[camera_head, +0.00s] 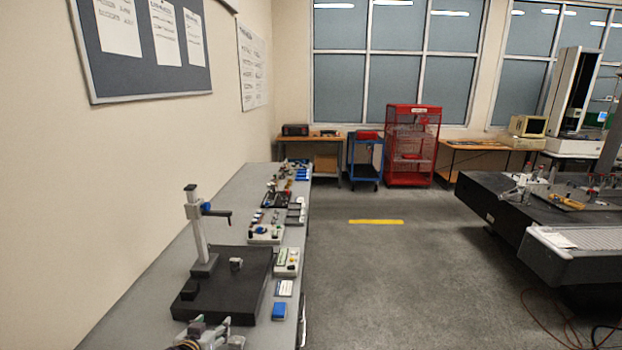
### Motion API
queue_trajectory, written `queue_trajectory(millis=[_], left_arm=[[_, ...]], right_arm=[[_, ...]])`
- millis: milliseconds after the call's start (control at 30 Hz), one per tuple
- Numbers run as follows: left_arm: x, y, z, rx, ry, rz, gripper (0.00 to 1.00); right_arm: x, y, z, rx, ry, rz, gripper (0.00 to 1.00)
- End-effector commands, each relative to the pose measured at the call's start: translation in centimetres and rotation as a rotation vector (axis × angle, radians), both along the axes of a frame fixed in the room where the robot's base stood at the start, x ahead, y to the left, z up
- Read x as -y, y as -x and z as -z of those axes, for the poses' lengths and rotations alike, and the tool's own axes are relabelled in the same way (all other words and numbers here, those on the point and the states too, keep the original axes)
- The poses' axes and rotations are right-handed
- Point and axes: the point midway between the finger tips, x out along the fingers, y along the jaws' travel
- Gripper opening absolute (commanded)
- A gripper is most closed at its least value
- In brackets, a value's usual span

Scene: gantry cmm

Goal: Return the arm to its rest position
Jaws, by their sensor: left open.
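My left gripper (211,329) shows at the bottom edge of the head view, cut off by the frame. It is open and nothing shows between its fingers. It is in front of the black granite plate (222,305), over the near end of the long grey bench (150,309). Whether it touches the bench cannot be told. The rest of my left arm is below the frame. My right gripper is not in view.
A gauge stand (199,232) and a small metal block (236,264) stand on the plate. The wall is close on the left. Open floor (390,270) lies right, before the black machine table (490,200).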

Motion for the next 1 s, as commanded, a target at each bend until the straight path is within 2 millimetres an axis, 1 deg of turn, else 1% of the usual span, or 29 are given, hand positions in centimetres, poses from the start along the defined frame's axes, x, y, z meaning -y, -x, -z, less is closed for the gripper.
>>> queue_trajectory(millis=[167,367,400,700,800,1000], left_arm=[[1.6,3.3,1.6,-0.094,-0.013,-0.005,0.60],[3.2,8.6,3.4,-0.244,-0.041,0.001,0.60],[3.5,9.8,3.8,-0.278,-0.045,0.004,0.60],[4.9,18.1,5.0,-0.510,-0.066,0.047,0.60],[5.0,19.9,5.1,-0.561,-0.070,0.061,0.60],[5.3,22.7,5.1,-0.637,-0.071,0.085,0.60]], right_arm=[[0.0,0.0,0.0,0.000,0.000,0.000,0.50],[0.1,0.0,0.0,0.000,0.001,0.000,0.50],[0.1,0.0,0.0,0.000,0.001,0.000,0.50],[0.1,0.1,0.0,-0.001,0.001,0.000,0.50],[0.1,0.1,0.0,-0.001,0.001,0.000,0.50],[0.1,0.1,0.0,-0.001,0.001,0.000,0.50]])
